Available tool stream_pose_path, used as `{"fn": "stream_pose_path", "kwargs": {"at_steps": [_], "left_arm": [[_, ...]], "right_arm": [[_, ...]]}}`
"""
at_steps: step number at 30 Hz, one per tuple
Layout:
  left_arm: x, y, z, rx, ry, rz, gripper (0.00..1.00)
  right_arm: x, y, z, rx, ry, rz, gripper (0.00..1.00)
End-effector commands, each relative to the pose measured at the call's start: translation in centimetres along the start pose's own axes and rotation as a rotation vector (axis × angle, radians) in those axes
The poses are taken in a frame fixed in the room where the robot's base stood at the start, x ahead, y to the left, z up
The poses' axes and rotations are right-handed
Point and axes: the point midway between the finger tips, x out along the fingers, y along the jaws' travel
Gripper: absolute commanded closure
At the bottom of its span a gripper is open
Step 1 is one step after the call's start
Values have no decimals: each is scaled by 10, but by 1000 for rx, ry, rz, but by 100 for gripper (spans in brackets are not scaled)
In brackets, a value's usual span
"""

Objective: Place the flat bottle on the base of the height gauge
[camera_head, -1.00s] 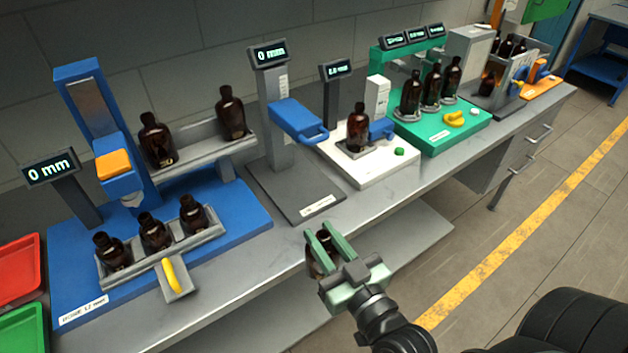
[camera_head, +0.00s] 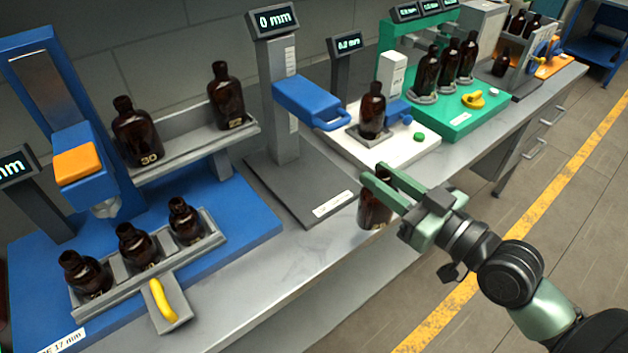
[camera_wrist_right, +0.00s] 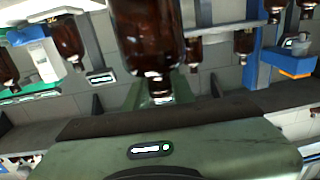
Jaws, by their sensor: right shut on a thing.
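My right gripper (camera_head: 392,192) is shut on an amber bottle (camera_head: 373,211), held upright off the front edge of the bench, close to the front right corner of the height gauge's base. In the right wrist view the held bottle (camera_wrist_right: 150,35) fills the top middle. The height gauge has a dark grey flat base (camera_head: 295,192), a grey column, a blue arm (camera_head: 305,100) and a display (camera_head: 275,20) reading 0 mm. The base is bare apart from a white label at its front. My left gripper is not in view.
A blue station (camera_head: 215,235) at left carries several bottles in a lower tray and two on an upper shelf. A white scale station (camera_head: 400,150) with one bottle (camera_head: 372,110) stands right of the gauge. A green station (camera_head: 470,120) with bottles is beyond.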

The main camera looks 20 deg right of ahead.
Motion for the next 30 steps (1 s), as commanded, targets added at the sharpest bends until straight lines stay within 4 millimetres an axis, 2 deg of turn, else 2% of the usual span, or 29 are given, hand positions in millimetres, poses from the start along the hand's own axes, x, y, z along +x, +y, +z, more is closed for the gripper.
{"fn": "stream_pose_path", "kwargs": {"at_steps": [7,9,21,25,30], "left_arm": [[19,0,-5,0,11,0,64],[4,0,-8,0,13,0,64],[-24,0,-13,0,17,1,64],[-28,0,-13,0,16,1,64],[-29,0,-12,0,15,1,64]], "right_arm": [[27,0,-1,-1,12,-5,100],[43,1,-8,4,9,-3,100],[148,-1,-6,4,4,-5,100],[170,-1,-4,2,2,-4,100],[180,-1,2,0,-1,-5,100]]}}
